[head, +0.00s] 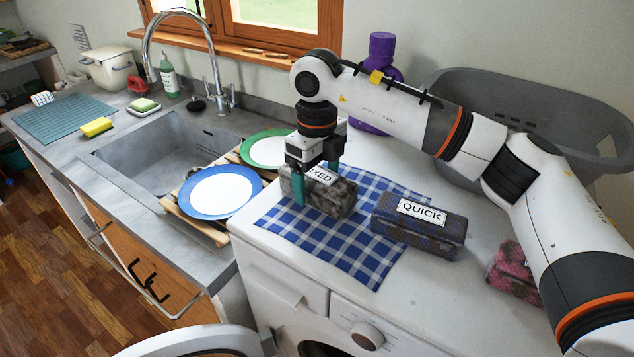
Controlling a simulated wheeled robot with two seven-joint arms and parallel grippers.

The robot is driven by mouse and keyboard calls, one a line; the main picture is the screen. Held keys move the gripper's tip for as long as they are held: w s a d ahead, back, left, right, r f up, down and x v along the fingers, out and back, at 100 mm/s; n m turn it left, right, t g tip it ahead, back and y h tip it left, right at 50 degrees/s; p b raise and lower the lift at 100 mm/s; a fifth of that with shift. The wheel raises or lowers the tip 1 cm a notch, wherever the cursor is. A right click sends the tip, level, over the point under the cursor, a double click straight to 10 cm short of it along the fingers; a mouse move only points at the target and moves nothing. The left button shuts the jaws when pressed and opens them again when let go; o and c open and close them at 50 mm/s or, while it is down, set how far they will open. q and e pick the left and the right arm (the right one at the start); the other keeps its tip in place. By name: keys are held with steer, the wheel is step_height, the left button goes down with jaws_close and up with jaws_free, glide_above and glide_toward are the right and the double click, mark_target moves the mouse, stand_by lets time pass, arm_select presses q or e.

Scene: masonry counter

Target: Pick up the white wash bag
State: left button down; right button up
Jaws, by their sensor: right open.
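A mottled grey bag (338,199) with a white label ending in "IXED" lies on a blue checked cloth (377,268). My right gripper (316,184) is over its left end, with teal fingers open, one on the near side and one on the far side. I cannot tell whether they touch the bag. A dark patterned bag (420,234) labelled "QUICK" lies to its right. A pink patterned bag (512,275) is partly hidden by my right arm, and no label shows on it. No bag with a "white" label is visible. My left gripper is not in view.
The bags are on a white washing machine top (470,305). A blue-rimmed plate (220,192) and a green-rimmed plate (266,150) sit on a wooden rack at left, beside the sink (165,155). A purple bottle (381,60) and a grey basket (590,120) stand behind.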

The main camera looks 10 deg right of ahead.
steer(key=shift+c, duration=0.2)
steer(key=c, duration=1.1)
